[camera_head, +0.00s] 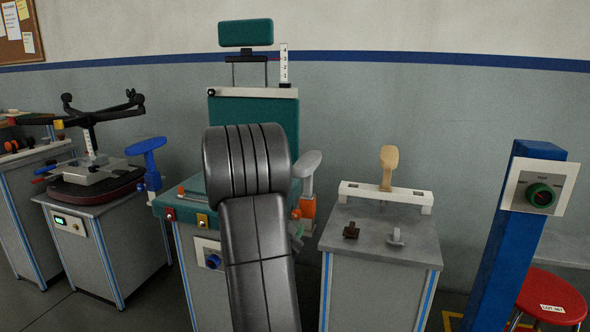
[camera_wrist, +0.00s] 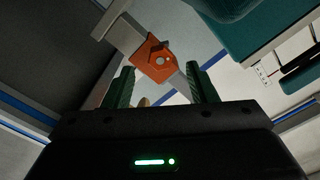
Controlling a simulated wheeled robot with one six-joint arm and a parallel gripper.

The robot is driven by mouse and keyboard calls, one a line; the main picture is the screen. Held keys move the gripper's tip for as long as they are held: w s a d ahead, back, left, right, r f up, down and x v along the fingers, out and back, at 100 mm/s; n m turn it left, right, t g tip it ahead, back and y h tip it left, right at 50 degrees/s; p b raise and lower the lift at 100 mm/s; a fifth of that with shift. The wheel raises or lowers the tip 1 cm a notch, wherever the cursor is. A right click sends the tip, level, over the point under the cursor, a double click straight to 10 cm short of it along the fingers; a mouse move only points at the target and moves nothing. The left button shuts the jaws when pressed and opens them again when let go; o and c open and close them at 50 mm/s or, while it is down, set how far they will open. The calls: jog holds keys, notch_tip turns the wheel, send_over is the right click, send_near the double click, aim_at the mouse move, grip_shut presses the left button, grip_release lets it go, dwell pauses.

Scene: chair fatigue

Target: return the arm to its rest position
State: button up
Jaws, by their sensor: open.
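My dark arm (camera_head: 255,230) rises in front of the teal chair in the head view and covers much of the seat. My gripper (camera_wrist: 161,82) shows in the wrist view with its two green fingers apart and nothing held between them. An orange bracket (camera_wrist: 157,58) on a grey armrest appears beyond the fingertips; I cannot tell its exact distance. The same orange part (camera_head: 306,208) sits under the grey armrest (camera_head: 307,163) right of my arm in the head view. The gripper is mostly hidden behind the arm there.
The teal chair back (camera_head: 253,108) stands behind my arm. A grey-topped stand (camera_head: 385,243) with a white bar is to the right, then a blue post (camera_head: 515,235) and a red stool (camera_head: 552,295). A bench with an upturned chair base (camera_head: 95,205) is left.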

aim_at(296, 216)
jog(key=x, duration=0.3)
jog(key=shift+w+d, duration=0.15)
jog(key=shift+w, duration=0.15)
jog(key=shift+w+d+f+m+b, duration=0.15)
jog(key=shift+w+m+b, duration=0.1)
jog(key=shift+m+b, duration=0.2)
jog(key=shift+s+m+b, duration=0.1)
jog(key=shift+m+b, duration=0.35)
jog(key=shift+m, duration=0.3)
jog(key=m+b, duration=0.1)
jog(key=m, duration=0.2)
jog(key=shift+m+b, duration=0.3)
jog(key=shift+b, duration=0.05)
jog(key=m+b, duration=0.1)
jog(key=m, duration=0.4)
jog(key=shift+b, duration=0.4)
jog(key=m+b, duration=0.1)
jog(key=m, duration=0.4)
jog(key=shift+m+p, duration=0.3)
jog(key=shift+m, duration=2.4)
